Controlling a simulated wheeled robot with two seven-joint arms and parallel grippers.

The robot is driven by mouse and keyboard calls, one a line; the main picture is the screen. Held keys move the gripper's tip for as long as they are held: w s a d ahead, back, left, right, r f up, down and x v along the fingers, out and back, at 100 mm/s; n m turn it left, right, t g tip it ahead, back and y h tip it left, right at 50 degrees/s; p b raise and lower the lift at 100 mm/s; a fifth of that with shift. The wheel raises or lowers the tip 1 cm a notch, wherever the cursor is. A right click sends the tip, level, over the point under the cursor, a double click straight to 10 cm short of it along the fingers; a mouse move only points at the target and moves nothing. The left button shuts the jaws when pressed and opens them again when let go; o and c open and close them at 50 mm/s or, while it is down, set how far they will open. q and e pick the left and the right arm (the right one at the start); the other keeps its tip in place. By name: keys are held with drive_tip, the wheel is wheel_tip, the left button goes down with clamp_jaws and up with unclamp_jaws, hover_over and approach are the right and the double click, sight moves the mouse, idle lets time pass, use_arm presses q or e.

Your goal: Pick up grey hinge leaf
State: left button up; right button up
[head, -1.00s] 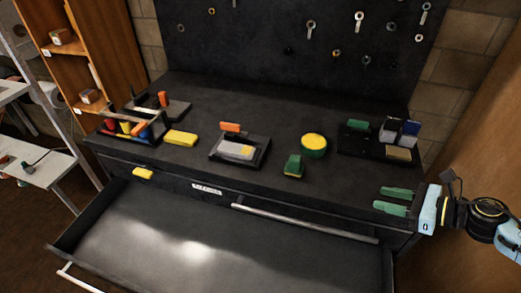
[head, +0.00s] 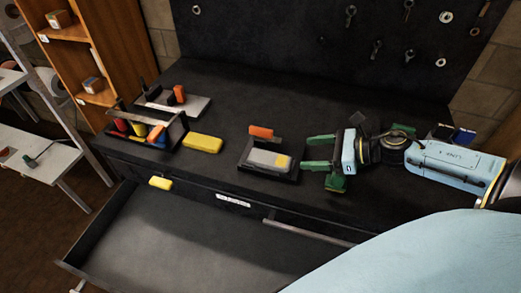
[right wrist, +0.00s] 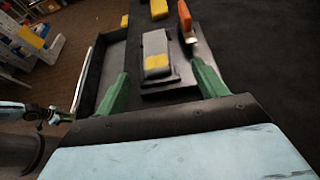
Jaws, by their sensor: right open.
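The grey hinge leaf (head: 268,157), a flat grey block with a yellow patch at one end, lies in a low black tray (head: 283,176). In the right wrist view the leaf (right wrist: 154,45) lies ahead, between the lines of the two fingers. My right gripper (head: 318,152) is open, with its green fingers pointing left just to the right of the tray. The fingers do not visibly touch the leaf. My left gripper does not show clearly in either view.
An orange-handled piece (head: 261,132) stands just behind the leaf. A yellow block (head: 203,143) and a bin of coloured pieces (head: 150,137) are to the left. A green block (head: 337,183) is under my right gripper. An open drawer (head: 180,235) juts out in front.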

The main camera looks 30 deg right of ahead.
sight(268, 158)
drive_tip(key=shift+w+a+f, duration=0.15)
drive_tip(key=shift+w+a, duration=0.1)
drive_tip(key=shift+a, duration=0.05)
drive_tip(key=shift+w+a+f, duration=0.2)
drive_tip(key=shift+a, duration=0.3)
drive_tip(key=shift+w+a+f, duration=0.2)
drive_tip(key=shift+a, duration=0.25)
drive_tip(key=shift+x, duration=1.1)
drive_tip(key=shift+w+a+f, duration=0.25)
drive_tip(key=shift+w+a, duration=0.05)
drive_tip(key=shift+w, duration=0.1)
drive_tip(key=shift+w+a, duration=0.1)
drive_tip(key=shift+w, duration=0.05)
drive_tip(key=shift+w+f, duration=0.15)
drive_tip(key=p+x, duration=0.1)
drive_tip(key=x, duration=0.3)
drive_tip(key=shift+a, duration=0.1)
drive_tip(key=shift+w+a+f, duration=0.15)
drive_tip(key=shift+w+a, duration=0.1)
drive_tip(key=shift+a, duration=0.05)
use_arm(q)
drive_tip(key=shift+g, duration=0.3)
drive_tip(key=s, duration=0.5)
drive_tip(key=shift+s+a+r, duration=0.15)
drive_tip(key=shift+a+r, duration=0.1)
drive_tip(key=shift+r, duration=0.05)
